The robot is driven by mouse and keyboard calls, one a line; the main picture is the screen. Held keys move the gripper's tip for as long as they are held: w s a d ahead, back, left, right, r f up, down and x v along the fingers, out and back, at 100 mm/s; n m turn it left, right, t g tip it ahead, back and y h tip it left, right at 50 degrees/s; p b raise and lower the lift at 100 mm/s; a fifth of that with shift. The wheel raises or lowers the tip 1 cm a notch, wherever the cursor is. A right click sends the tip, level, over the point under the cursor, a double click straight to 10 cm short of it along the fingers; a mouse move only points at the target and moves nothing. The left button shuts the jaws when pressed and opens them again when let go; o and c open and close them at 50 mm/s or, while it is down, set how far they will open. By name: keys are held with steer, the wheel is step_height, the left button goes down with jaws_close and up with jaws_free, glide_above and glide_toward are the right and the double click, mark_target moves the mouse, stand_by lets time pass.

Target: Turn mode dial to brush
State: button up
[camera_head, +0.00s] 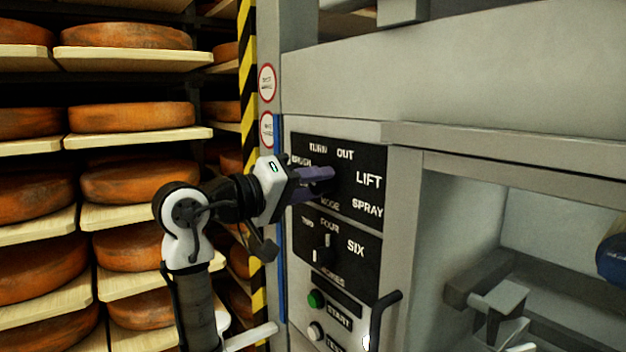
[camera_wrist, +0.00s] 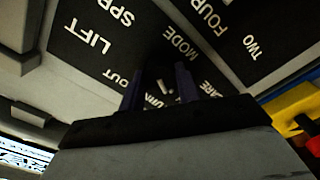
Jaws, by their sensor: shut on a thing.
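The mode dial panel (camera_head: 345,155) is a black plate on the grey machine, lettered TURN, OUT, LIFT, SPRAY and MODE, with a partly covered word at its left that seems to be BRUSH. My gripper (camera_head: 328,176) is at the middle of this plate, its dark purple fingers pointing at it. In the wrist view the plate (camera_wrist: 105,45) appears upside down, and my gripper (camera_wrist: 160,85) has one finger on either side of the dial's place. The jaws are shut on the mode dial, which is dark and mostly hidden; small pale marks show between the fingers. Its pointing direction cannot be told.
A second black panel (camera_head: 340,255) with TWO, FOUR, SIX and its own knob sits just below. Under it are a green button (camera_head: 316,299) and a black handle (camera_head: 383,318). Cheese shelves (camera_head: 133,57) and a yellow-black striped post (camera_head: 247,80) stand at left.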

stand_by(0.4)
steer(key=o, duration=1)
steer(key=shift+c, duration=0.2)
steer(key=shift+a, duration=0.1)
steer(key=b+v, duration=0.4)
steer(key=v, duration=0.9)
steer(key=shift+s+a, duration=0.25)
steer(key=shift+a, duration=0.05)
